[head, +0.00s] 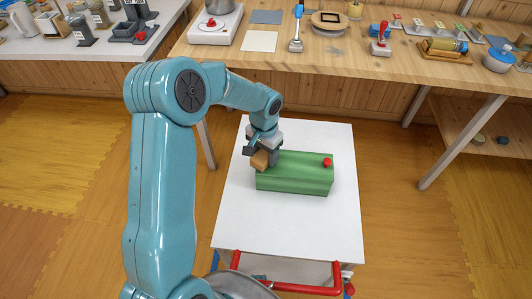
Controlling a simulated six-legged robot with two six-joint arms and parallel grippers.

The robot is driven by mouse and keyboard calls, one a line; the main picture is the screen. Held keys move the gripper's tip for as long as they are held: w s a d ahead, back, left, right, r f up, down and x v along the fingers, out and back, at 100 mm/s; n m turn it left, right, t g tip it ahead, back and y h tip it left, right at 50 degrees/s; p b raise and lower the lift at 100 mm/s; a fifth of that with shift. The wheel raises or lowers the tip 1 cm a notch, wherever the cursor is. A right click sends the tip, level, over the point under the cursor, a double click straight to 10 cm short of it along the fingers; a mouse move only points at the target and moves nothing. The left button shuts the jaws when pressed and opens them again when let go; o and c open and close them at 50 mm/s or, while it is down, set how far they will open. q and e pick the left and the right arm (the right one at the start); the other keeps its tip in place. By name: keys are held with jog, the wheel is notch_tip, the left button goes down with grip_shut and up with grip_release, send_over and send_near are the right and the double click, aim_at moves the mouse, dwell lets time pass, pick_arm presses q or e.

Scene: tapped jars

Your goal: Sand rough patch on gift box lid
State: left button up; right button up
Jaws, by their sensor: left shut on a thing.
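The green gift box (294,182) sits on a white tabletop in the middle of the head view. Its lid is the green top face, and a small red knob (327,162) stands near its right end. My left gripper (258,157) is at the left end of the box and is shut on a tan block (260,161). The block overlaps the lid's left edge in the picture; I cannot tell whether it touches. The gripper hides part of that end, and no rough patch can be made out. My right gripper is out of view.
The white tabletop (240,215) is bare around the box. A red rail (300,288) runs along its near edge. A wooden workbench (340,62) with tools and jars stands behind, and a grey-white bench (100,48) with dark devices is at the upper left.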

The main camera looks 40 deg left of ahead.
pick_arm(q)
jog(key=shift+r+p, duration=2.45)
jog(key=shift+r, duration=1.1)
